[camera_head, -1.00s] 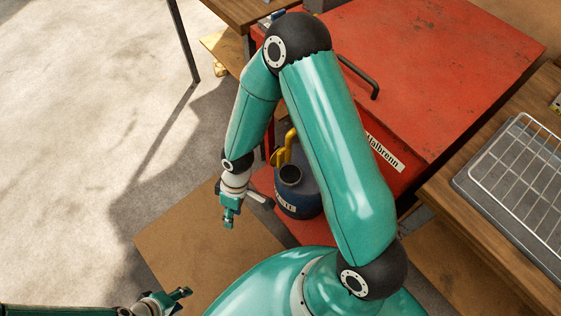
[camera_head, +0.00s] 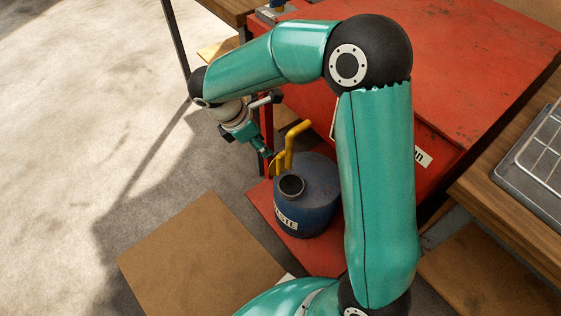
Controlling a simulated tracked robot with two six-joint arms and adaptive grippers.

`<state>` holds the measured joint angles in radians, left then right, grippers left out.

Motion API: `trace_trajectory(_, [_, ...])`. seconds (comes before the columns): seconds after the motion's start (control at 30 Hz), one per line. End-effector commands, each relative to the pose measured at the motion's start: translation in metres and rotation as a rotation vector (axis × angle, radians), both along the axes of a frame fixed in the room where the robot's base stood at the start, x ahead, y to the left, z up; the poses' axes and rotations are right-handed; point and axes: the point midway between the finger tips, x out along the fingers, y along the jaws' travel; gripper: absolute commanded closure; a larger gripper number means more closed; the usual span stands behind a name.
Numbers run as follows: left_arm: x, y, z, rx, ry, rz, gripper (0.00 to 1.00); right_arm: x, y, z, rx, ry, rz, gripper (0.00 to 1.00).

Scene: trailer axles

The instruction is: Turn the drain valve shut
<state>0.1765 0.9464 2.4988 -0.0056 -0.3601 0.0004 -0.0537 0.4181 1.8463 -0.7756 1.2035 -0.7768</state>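A yellow bent lever (camera_head: 291,142) stands in front of the red cabinet, just above and behind a blue can; it looks like the valve handle, but I cannot tell what it is fixed to. My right gripper (camera_head: 267,154) is close to the lever's left side, pointing down and right. I cannot tell whether its fingertips touch the lever or how far apart they are. The valve's body is not clearly visible. My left gripper is out of view.
The blue can (camera_head: 318,203) with a dark round mouth stands below the lever on a red base (camera_head: 262,203). The red cabinet (camera_head: 450,60) lies behind my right arm. A wooden bench with a wire rack (camera_head: 545,150) is at the right. Brown board (camera_head: 195,262) covers floor in front.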

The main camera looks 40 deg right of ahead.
Motion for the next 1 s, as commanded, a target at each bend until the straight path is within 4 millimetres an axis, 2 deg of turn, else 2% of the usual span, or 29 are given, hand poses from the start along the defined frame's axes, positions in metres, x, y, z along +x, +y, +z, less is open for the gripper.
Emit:
trace_trajectory(0.03, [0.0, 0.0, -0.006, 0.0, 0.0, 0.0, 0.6, -0.002, -0.005, -0.015, 0.0, 0.004, -0.002, 0.61])
trace_trajectory(0.2, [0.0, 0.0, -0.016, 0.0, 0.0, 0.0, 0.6, -0.007, -0.018, -0.05, 0.001, 0.006, -0.002, 0.61])
trace_trajectory(0.5, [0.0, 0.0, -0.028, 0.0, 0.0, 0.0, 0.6, -0.013, -0.037, -0.097, 0.001, 0.002, -0.002, 0.61])
trace_trajectory(0.7, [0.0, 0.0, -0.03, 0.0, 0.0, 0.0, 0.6, -0.014, -0.042, -0.108, 0.002, 0.001, -0.001, 0.61])
trace_trajectory(1.0, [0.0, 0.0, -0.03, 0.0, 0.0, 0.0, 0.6, -0.014, -0.043, -0.109, 0.001, 0.0, -0.001, 0.61])
